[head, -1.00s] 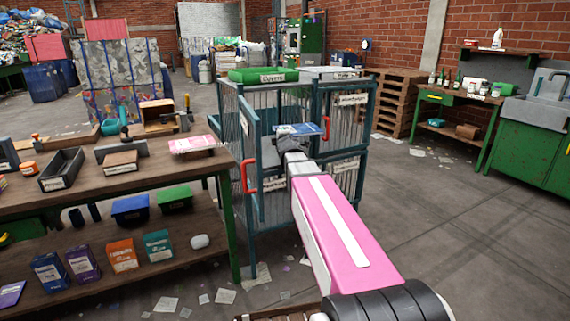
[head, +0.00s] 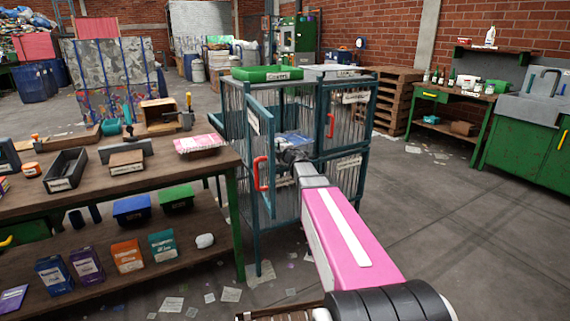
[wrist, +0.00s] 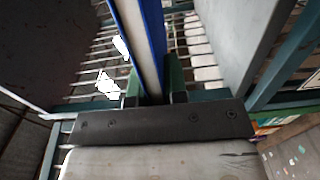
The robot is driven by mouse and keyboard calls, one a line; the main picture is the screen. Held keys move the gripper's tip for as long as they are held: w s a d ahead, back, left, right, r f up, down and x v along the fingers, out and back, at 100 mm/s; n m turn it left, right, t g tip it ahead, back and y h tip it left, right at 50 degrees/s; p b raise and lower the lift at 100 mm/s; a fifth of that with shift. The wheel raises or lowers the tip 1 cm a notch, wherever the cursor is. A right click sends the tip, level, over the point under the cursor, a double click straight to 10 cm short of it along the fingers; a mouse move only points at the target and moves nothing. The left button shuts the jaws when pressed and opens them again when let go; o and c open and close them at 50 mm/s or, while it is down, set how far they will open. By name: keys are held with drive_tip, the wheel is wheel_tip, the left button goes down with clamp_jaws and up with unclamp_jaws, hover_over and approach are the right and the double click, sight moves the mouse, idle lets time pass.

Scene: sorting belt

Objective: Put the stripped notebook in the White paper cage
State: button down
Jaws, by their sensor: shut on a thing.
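A teal-framed wire cage block (head: 318,168) stands in the middle of the head view. Its upper left compartment has its door (head: 262,150) swung open, with a red handle. The upper right door (head: 333,125) looks shut. My gripper (head: 291,153) is at the open upper left compartment. It is shut on the blue-covered notebook (head: 296,138), mostly hidden by my wrist. In the wrist view, the notebook (wrist: 150,40) stands edge-on between the fingers (wrist: 152,88), with cage wires beyond it. The small cage labels are not clearly readable, so I cannot tell which compartment is White paper.
A green bin (head: 266,73) and a pale bin (head: 336,71) sit on top of the cage. A wooden workbench (head: 75,200) with boxes and trays stands at left. Pallets (head: 388,100) are stacked behind the cage.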

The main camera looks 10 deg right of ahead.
wheel_tip(320, 180, down, 9)
idle(0.6)
drive_tip(key=shift+f, duration=0.25)
drive_tip(key=c, duration=1.1)
unclamp_jaws()
drive_tip(key=shift+c, duration=0.2)
drive_tip(key=shift+r, duration=0.1)
